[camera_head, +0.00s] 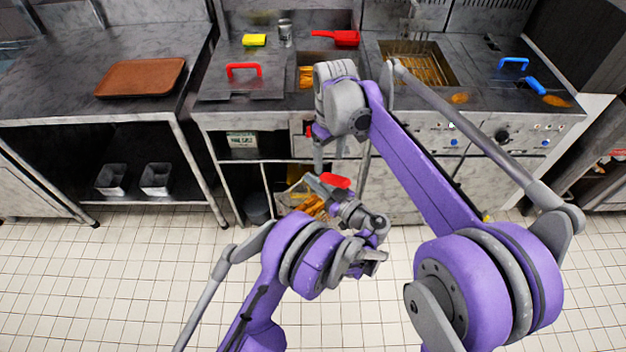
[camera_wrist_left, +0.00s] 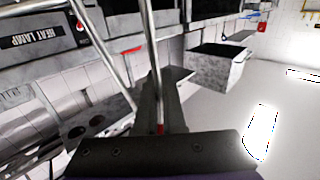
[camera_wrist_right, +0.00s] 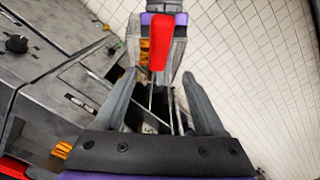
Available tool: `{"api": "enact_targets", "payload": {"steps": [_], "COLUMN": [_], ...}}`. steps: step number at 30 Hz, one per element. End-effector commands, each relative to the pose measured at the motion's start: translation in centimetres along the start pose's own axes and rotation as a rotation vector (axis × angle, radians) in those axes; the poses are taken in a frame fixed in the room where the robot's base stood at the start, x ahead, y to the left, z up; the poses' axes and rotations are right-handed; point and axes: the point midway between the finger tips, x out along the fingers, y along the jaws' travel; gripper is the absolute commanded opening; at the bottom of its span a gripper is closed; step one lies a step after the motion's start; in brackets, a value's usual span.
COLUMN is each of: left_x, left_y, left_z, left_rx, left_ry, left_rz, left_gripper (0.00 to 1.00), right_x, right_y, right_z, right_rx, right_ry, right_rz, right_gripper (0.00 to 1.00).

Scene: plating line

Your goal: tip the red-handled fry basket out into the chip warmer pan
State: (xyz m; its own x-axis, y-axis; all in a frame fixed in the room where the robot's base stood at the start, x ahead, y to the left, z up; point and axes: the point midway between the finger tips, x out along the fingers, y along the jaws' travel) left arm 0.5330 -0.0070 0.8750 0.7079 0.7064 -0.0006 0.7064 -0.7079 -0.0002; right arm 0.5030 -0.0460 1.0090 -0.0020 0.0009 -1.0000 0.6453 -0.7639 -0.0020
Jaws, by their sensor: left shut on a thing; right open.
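The red-handled fry basket shows in the head view by its red handle (camera_head: 335,181), with orange fries (camera_head: 314,206) and wire mesh beside it, low in front of the counter. My left gripper (camera_head: 322,184) is shut on this handle; a red sliver (camera_wrist_left: 160,129) shows between its fingers in the left wrist view. My right gripper (camera_head: 330,150) is open above the handle. In the right wrist view the red handle (camera_wrist_right: 160,40) lies beyond the open right fingers (camera_wrist_right: 158,100). The apparent chip warmer pan (camera_head: 306,58) is in the counter, with some orange in it, partly hidden by my right arm.
A red-handled lid (camera_head: 243,92), yellow sponge (camera_head: 254,40), metal shaker (camera_head: 285,33) and red scoop (camera_head: 335,38) are on the counter. A fryer well (camera_head: 418,63) and blue handles (camera_head: 514,62) are right. A brown tray (camera_head: 140,77) is left. Tiled floor is clear.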

Motion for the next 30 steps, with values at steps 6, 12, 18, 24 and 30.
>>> {"api": "enact_targets", "payload": {"steps": [6, 12, 18, 24, 30], "left_x": [0.0, 0.0, 0.0, 0.0, 0.0], "left_y": [0.0, 0.0, 0.0, 0.0, 0.0], "left_z": [-0.1, -0.1, -0.1, -0.1, -0.1], "left_rx": [0.000, 0.000, 0.000, 0.000, 0.000], "left_ry": [0.002, 0.002, 0.002, 0.002, 0.002], "left_rz": [0.000, 0.000, 0.000, 0.000, 0.000], "left_gripper": [0.00, 0.00, 0.00, 0.00, 0.00], "right_x": [-3.9, -5.5, -5.8, -5.0, -2.2], "right_y": [0.0, 0.0, 0.2, 0.0, -1.4], "right_z": [-0.1, 0.1, 3.2, 10.2, 17.8], "right_rx": [-0.001, 0.003, 0.068, 0.214, 0.369], "right_ry": [0.000, 0.002, 0.036, 0.119, 0.212], "right_rz": [-0.001, 0.000, 0.026, 0.083, 0.144], "right_gripper": [0.72, 0.72, 0.72, 0.72, 0.72]}}
